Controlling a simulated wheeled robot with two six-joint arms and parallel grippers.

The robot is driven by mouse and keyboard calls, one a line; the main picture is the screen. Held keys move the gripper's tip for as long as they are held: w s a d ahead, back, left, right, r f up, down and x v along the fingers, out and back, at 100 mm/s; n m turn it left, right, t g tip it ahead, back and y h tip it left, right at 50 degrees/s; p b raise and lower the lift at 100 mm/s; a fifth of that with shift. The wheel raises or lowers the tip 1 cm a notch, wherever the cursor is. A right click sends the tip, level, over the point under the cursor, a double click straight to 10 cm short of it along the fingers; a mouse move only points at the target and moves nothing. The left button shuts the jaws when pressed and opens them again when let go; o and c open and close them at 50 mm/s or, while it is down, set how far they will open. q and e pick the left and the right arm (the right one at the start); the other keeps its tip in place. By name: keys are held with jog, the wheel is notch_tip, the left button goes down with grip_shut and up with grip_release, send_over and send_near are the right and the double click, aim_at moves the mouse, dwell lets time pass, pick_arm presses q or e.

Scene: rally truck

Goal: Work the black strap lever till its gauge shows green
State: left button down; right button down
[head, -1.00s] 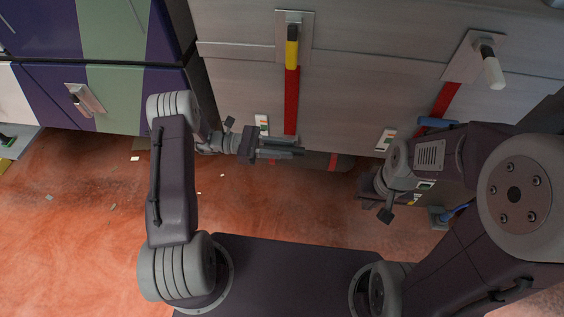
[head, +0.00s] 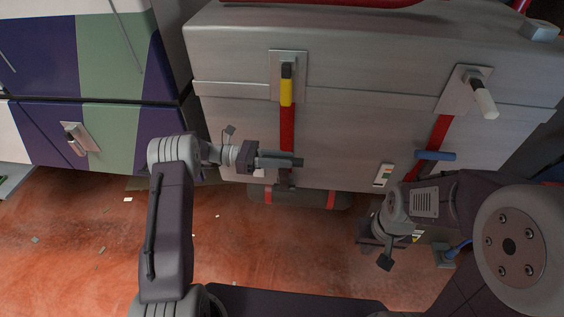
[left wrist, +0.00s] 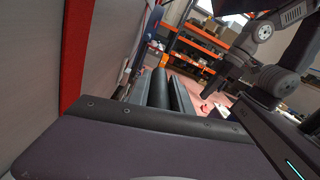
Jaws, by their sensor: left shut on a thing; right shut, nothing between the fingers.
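The black strap lever (head: 285,181) is at the lower end of the left red strap (head: 287,128), low on the grey case; only a dark part of it shows below my fingers. My left gripper (head: 281,160) is shut on the lever, coming in from the left. The lever's gauge is mostly hidden behind my left gripper, so its colour cannot be read. In the left wrist view dark rounded bars (left wrist: 158,90) lie ahead, close to the red strap (left wrist: 76,50). My right gripper (head: 374,240) is shut and empty, low at the right.
A second red strap with a blue lever (head: 435,155) and its own gauge (head: 383,175) is at the right of the grey case (head: 350,100). A purple and green cabinet (head: 100,130) stands at the left. The red floor has small scraps.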

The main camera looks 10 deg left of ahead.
pick_arm(q)
jog(key=shift+f, duration=0.15)
jog(key=c, duration=1.5)
grip_release()
jog(key=o, duration=0.3)
jog(key=shift+w, duration=0.1)
jog(key=shift+o, duration=0.2)
jog(key=shift+w+d+f, duration=0.1)
jog(key=shift+w, duration=0.1)
jog(key=shift+a, duration=0.35)
jog(key=a+b, duration=0.3)
jog(key=a, duration=0.5)
jog(key=shift+a, duration=0.2)
pick_arm(e)
notch_tip(320, 180, down, 4)
jog(key=shift+w+r, duration=0.15)
jog(key=shift+r, duration=0.05)
